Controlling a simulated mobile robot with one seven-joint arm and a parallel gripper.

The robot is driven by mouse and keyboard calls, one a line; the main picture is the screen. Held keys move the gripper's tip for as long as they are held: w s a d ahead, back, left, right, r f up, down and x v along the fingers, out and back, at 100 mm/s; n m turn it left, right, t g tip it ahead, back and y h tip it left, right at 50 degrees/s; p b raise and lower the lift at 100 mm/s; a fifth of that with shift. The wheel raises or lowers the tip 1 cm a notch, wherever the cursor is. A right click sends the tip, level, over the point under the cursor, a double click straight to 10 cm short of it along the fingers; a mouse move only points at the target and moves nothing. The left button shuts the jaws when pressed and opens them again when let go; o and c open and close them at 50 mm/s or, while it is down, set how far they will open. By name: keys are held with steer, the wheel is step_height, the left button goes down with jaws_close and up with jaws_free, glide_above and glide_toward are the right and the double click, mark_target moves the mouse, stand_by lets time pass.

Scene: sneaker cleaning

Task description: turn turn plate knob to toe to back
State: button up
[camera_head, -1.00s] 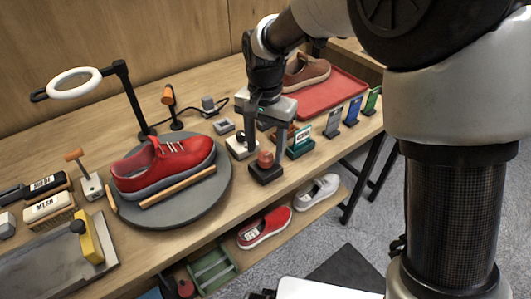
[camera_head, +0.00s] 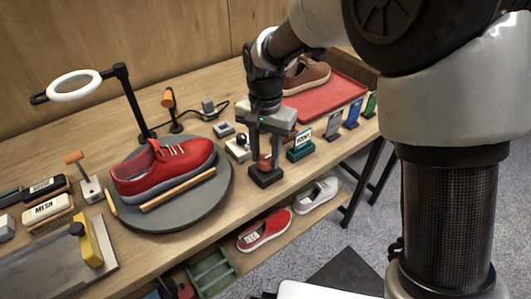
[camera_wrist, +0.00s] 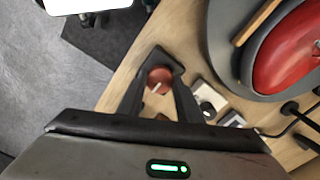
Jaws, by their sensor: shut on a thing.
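The red turn plate knob (camera_head: 264,162) sits on a small dark base (camera_head: 265,177) near the table's front edge. My gripper (camera_head: 264,160) points down over it and is shut on it, a finger on each side. In the wrist view the round knob (camera_wrist: 160,78) has a pale line on its top and lies between my fingertips (camera_wrist: 160,76). The grey turn plate (camera_head: 205,215) is to the left and bears a red sneaker (camera_head: 165,168). The sneaker's toe points right in the head view.
A white-and-black switch box (camera_head: 238,149) and a teal-labelled block (camera_head: 300,148) stand close to my gripper. A red tray (camera_head: 325,98) with a brown shoe is behind. A ring lamp (camera_head: 74,86) stands at the back left.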

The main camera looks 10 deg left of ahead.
steer(key=n+p, duration=0.2)
steer(key=n, duration=0.2)
steer(key=shift+r, duration=0.15)
steer(key=n+p, duration=0.1)
steer(key=n, duration=0.3)
steer(key=shift+n+p, duration=0.3)
steer(key=n+p, duration=0.1)
steer(key=n, duration=0.3)
steer(key=shift+w+n+p, duration=0.1)
steer(key=shift+n+p, duration=0.2)
steer(key=shift+p, duration=0.05)
steer(key=n+p, duration=0.1)
steer(key=n, duration=0.3)
steer(key=shift+p, duration=0.3)
steer(key=shift+n, duration=0.3)
steer(key=o, duration=1)
steer(key=shift+o, duration=0.2)
